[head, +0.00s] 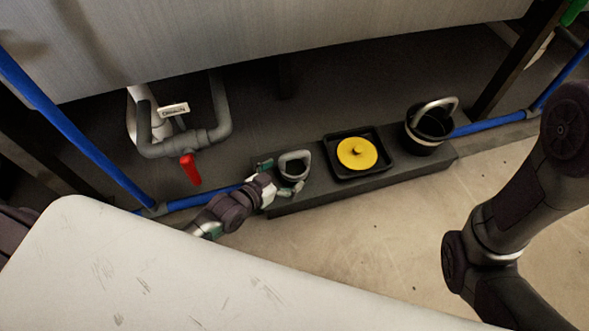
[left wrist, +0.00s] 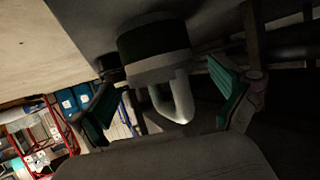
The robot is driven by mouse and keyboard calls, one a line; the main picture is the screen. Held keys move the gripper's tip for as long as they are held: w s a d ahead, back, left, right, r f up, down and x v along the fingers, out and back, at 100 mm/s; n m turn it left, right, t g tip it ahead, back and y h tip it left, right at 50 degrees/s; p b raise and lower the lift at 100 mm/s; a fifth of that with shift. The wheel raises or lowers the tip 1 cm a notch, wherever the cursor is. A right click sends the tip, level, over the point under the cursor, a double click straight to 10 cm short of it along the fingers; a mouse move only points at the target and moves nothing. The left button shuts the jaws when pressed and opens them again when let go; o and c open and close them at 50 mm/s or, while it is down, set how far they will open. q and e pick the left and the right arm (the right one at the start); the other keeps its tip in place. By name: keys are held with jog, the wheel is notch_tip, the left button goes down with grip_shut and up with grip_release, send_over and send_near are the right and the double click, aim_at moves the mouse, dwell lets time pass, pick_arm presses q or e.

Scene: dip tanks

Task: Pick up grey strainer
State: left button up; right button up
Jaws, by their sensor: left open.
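The grey strainer (head: 294,158) stands at the left end of a low dark ledge, its light grey loop handle on the side toward my gripper. My left gripper (head: 280,177) is open beside it, with teal finger pads. In the left wrist view the strainer (left wrist: 155,45) shows as a dark cylinder with a grey band, and its U-shaped handle (left wrist: 180,100) lies between the spread fingers (left wrist: 165,105). I cannot tell whether either finger touches the handle. My right gripper is out of view.
A black tray (head: 374,172) with a yellow lid (head: 357,153) and a black bucket (head: 428,145) stand farther right on the ledge (head: 325,193). A large grey tank (head: 250,35) overhangs behind. Grey pipes with a red valve handle (head: 190,170) are at left.

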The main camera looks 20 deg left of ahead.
aim_at(293, 169)
pick_arm(q)
jog(key=b+x, duration=0.2)
jog(key=x, duration=0.2)
jog(key=shift+s+b, duration=0.1)
jog(key=shift+b, duration=0.25)
jog(key=shift+d, duration=0.1)
jog(key=c, duration=0.9)
jog(key=shift+c, duration=0.2)
jog(key=shift+r, duration=0.1)
